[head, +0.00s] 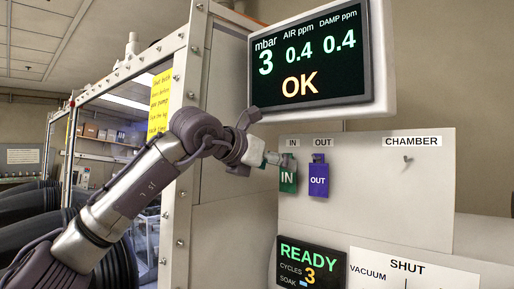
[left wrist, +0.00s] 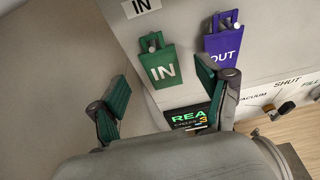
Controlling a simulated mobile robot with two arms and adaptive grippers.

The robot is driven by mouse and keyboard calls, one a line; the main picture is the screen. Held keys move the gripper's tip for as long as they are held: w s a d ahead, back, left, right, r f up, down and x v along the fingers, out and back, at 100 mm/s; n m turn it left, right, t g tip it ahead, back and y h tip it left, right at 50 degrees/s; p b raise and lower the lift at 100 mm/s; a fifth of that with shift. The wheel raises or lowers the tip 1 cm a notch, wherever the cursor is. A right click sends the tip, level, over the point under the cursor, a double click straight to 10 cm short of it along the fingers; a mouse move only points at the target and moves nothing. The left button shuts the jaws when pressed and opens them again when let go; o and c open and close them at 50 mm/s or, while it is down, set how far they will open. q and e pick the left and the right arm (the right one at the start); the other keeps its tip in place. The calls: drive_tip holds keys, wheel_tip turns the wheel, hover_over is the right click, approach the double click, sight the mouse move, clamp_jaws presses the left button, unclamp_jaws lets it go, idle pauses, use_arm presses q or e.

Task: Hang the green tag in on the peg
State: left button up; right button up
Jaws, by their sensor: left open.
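The green tag with white "IN" (head: 287,181) hangs on a peg under the IN label of the pale board (head: 365,180). In the left wrist view the green tag (left wrist: 163,70) hangs from its peg, slightly tilted in the picture. My left gripper (head: 273,158) is in front of the tag's top, partly covering it. In the left wrist view my left gripper (left wrist: 162,88) has its two green-padded fingers wide apart, with the tag beyond and between them; nothing is held. A bare peg (head: 407,158) sits under the CHAMBER label (head: 412,141). My right gripper is not in view.
A purple OUT tag (head: 318,180) hangs just right of the green one, close to my right-hand finger in the left wrist view. A monitor (head: 318,60) overhangs the board. A READY display (head: 310,265) and SHUT panel (head: 405,270) lie below.

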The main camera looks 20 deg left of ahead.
sight(288, 173)
use_arm(q)
drive_tip(key=p+x, duration=0.1)
drive_tip(key=x, duration=0.3)
drive_tip(key=shift+w, duration=0.15)
drive_tip(key=c, duration=1.2)
drive_tip(key=shift+r, duration=0.1)
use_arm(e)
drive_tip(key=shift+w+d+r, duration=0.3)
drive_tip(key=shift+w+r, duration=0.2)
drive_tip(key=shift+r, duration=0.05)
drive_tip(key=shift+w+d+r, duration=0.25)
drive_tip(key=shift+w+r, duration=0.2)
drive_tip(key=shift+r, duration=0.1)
use_arm(q)
drive_tip(key=shift+r, duration=0.15)
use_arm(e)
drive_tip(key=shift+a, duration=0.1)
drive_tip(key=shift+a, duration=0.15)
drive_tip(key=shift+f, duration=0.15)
